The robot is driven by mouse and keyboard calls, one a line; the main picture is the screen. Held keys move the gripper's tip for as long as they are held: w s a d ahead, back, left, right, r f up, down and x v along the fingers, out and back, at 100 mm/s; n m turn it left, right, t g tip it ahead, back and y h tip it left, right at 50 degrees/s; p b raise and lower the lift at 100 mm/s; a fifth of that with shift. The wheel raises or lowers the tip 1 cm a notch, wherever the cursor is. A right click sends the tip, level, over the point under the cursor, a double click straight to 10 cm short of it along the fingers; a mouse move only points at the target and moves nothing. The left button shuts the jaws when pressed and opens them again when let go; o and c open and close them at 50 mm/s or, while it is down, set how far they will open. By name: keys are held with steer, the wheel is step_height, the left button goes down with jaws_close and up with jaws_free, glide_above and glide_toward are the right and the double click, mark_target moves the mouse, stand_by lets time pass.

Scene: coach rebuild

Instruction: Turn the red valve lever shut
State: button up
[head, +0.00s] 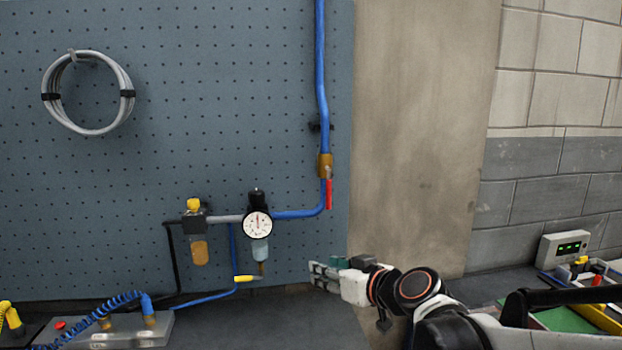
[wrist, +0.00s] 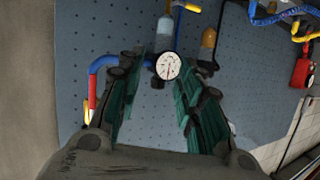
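The red valve lever (head: 329,193) hangs straight down beside the blue pipe, below the brass valve body (head: 325,165) on the pegboard's right side. My gripper (head: 317,274) is below the lever and slightly left of it in the head view, clear of it and pointing left. In the wrist view, which looks upside down, the green-padded fingers of my gripper (wrist: 160,85) are spread with nothing between them. The red lever (wrist: 92,102) shows small there, left of the fingers and outside them.
A pressure gauge (head: 257,225) and a yellow-capped filter (head: 194,232) are on the pegboard left of the valve. A coiled hose (head: 88,92) hangs upper left. A black-handled tray (head: 565,318) with tools stands at right. The board around the lever is mostly bare.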

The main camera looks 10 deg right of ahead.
mark_target(330, 197)
steer(key=w+d+r+m+t+h+p, duration=0.1)
steer(key=w+d+r+t+h+p, duration=0.1)
steer(key=w+d+r+t+p, duration=0.55)
steer(key=w+g, duration=0.1)
steer(key=w, duration=0.4)
steer(key=w+a+g+b, duration=0.1)
steer(key=w, duration=0.5)
steer(key=w+a+g, duration=0.1)
steer(key=w, duration=0.5)
steer(key=shift+a+r, duration=0.1)
steer(key=shift+r, duration=0.05)
jaws_close()
